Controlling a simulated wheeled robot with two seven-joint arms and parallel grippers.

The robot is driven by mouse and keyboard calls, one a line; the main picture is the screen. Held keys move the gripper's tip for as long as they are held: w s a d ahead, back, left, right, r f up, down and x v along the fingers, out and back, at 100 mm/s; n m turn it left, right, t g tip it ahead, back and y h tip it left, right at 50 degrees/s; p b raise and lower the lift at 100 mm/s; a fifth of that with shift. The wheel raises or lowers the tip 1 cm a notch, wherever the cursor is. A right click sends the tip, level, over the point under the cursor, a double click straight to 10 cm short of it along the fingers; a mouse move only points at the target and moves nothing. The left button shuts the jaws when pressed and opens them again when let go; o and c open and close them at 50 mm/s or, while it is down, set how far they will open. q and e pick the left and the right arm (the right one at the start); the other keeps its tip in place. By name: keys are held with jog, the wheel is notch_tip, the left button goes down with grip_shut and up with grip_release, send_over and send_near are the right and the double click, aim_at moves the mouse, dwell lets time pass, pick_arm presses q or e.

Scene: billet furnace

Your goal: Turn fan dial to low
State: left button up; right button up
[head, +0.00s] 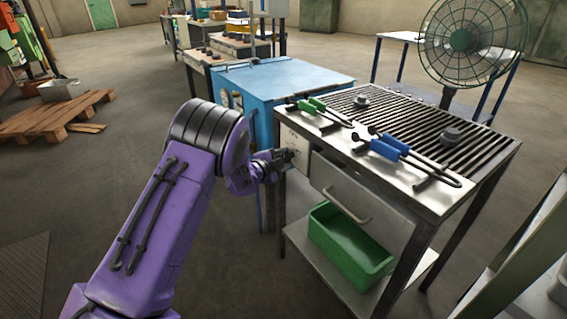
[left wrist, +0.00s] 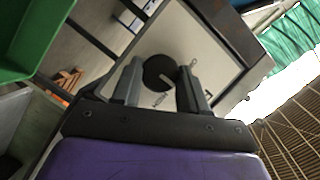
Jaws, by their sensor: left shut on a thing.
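The fan dial (left wrist: 157,68) is a round black knob on a pale control panel (left wrist: 198,38) in the left wrist view. A light mark shows on the knob, and small lettering is printed beside it, hard to read. My left gripper (left wrist: 160,80) is shut on the dial, one finger on each side. In the head view my left gripper (head: 286,156) is at the pale panel (head: 298,146) on the left end of the grill-topped table; it hides the dial there. The green caged fan (head: 472,40) stands behind the table. My right gripper is not in view.
Green-handled tongs (head: 318,106) and blue-handled tongs (head: 400,148) lie on the steel table's front edge (head: 350,165). A green bin (head: 350,250) sits on its lower shelf. A blue cabinet (head: 290,85) stands close behind my left gripper.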

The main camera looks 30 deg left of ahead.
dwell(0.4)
pick_arm(q)
jog(key=o, duration=1.1)
jog(key=shift+c, duration=0.2)
jog(key=s+r, duration=0.2)
jog(key=s, duration=0.8)
jog(key=shift+s+a, duration=0.15)
jog(key=shift+a, duration=0.1)
